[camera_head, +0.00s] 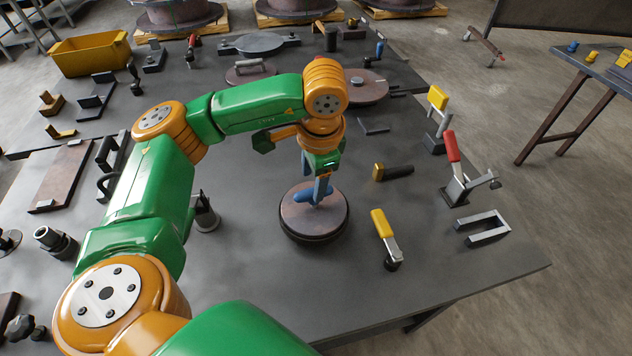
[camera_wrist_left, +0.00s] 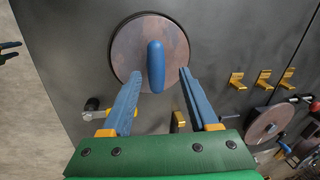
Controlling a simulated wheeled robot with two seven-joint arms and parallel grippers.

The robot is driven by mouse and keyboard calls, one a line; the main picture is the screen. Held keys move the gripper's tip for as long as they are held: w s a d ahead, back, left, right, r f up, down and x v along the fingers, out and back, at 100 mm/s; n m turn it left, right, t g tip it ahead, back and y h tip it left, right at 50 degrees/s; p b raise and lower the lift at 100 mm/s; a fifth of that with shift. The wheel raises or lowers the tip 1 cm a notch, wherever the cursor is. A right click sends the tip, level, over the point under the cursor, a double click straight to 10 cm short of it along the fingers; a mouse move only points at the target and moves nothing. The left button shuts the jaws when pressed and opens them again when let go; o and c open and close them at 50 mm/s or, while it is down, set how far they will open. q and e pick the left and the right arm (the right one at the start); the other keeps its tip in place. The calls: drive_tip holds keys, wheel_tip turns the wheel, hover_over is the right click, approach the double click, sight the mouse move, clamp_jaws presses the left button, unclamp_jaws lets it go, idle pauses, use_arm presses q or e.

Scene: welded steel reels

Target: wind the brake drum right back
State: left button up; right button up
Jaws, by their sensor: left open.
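The brake drum (camera_head: 313,226) is a round, flat disc with a brownish top and dark rim, standing on the near part of the grey bench. A blue bar handle (camera_head: 306,197) sits on its top. In the left wrist view the drum (camera_wrist_left: 128,55) is at the upper middle, with the upright blue handle (camera_wrist_left: 155,62) on its face. My left gripper (camera_head: 321,187) points down over the drum. Its blue fingers (camera_wrist_left: 162,75) are spread, one on each side of the handle's lower end, with gaps showing on both sides.
A red-handled clamp (camera_head: 453,160) stands farther right. A dark cone-shaped piece (camera_head: 205,212) is on the left, by my arm. Bench in front of the drum is bare.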

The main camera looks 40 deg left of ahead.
sight(312, 191)
use_arm(q)
drive_tip(key=shift+f+b, duration=1.3)
drive_tip(key=shift+f, duration=0.3)
clamp_jaws()
drive_tip(key=shift+c, duration=1.8)
unclamp_jaws()
drive_tip(key=shift+m, duration=0.8)
drive_tip(key=o, duration=0.4)
drive_tip(key=shift+c, duration=0.2)
drive_tip(key=shift+o, duration=0.2)
